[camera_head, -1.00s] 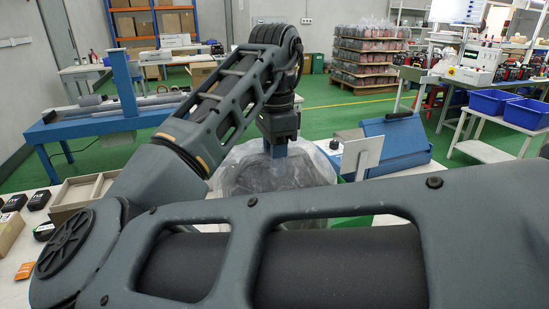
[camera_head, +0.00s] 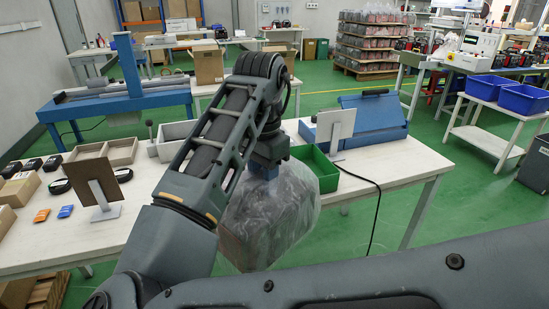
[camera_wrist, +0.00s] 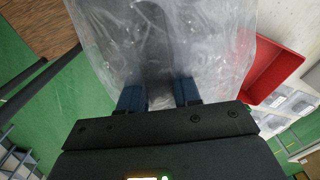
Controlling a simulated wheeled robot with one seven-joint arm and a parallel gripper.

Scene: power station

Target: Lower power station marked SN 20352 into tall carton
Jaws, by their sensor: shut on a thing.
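A power station in a clear plastic bag (camera_head: 268,215) hangs from my gripper (camera_head: 267,168) in front of the white table's near edge. The bag looks crinkled and cloudy, and no SN marking can be read through it. In the wrist view the bagged unit (camera_wrist: 165,45) fills the upper middle. The blue fingers of my gripper (camera_wrist: 160,93) are shut on a dark strip, apparently its handle, under the plastic. The underside of the unit is hidden. I cannot pick out the tall carton with certainty.
A red tray (camera_wrist: 275,72) shows in the wrist view. Green floor (camera_head: 470,215) is free at the right.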

